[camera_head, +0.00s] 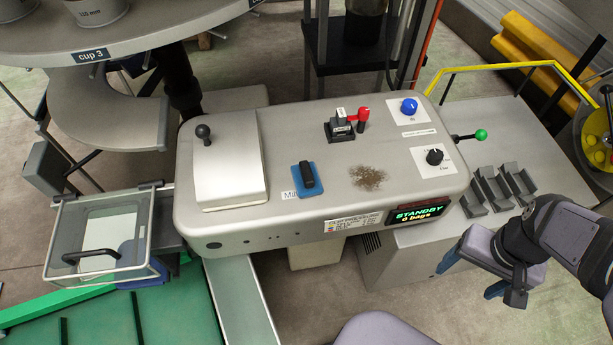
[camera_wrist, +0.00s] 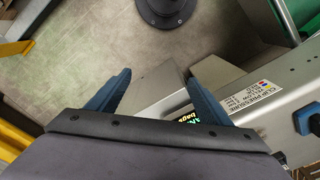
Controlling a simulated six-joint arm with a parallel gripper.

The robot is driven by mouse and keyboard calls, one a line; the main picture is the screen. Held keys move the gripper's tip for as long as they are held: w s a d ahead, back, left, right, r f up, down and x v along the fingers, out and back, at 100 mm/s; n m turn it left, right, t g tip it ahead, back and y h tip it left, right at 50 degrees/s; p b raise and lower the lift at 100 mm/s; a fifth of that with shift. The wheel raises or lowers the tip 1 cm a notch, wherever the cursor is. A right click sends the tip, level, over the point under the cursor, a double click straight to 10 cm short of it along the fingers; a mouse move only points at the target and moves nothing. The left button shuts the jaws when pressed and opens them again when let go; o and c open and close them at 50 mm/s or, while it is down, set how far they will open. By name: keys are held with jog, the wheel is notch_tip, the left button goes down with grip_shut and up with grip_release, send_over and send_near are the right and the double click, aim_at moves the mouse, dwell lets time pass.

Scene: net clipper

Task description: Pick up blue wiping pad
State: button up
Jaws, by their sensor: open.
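The blue wiping pad (camera_head: 308,178), a flat blue square with a black grip on top, lies on the grey top of the clipper machine (camera_head: 285,150) in the head view. It lies left of a brown dirty patch (camera_head: 368,178). At the right edge of the wrist view, part of a blue item with a black part (camera_wrist: 304,120) looks like the same pad. My gripper (camera_head: 470,276) is at the lower right in the head view, off the machine's right front, apart from the pad. Its two blue fingers (camera_wrist: 156,80) are spread and empty.
A red lever (camera_head: 362,117), a blue knob (camera_head: 409,107) and a black knob (camera_head: 435,157) stand up behind and right of the dirty patch. A white raised cover (camera_head: 228,165) is left of the pad. Grey holders (camera_head: 493,190) and a green-tipped lever (camera_head: 481,135) are at right.

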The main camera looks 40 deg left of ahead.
jog(key=w+a+r+n, duration=0.3)
jog(key=w+a, duration=0.5)
jog(key=a, duration=0.2)
jog(key=r+n, duration=0.1)
jog(key=n, duration=0.5)
send_over(306, 171)
jog(key=shift+a+r+p, duration=0.15)
jog(key=shift+a+p, duration=0.05)
jog(key=shift+p, duration=0.25)
jog(key=shift+d+f+p, duration=0.1)
jog(key=shift+f+p, duration=0.3)
jog(key=shift+f, duration=0.65)
jog(key=shift+d+f+p, duration=0.15)
jog(key=shift+f+p, duration=0.55)
jog(key=shift+p, duration=0.05)
jog(key=shift+f+p, duration=0.7)
jog(key=shift+f, duration=1.2)
jog(key=c, duration=1.1)
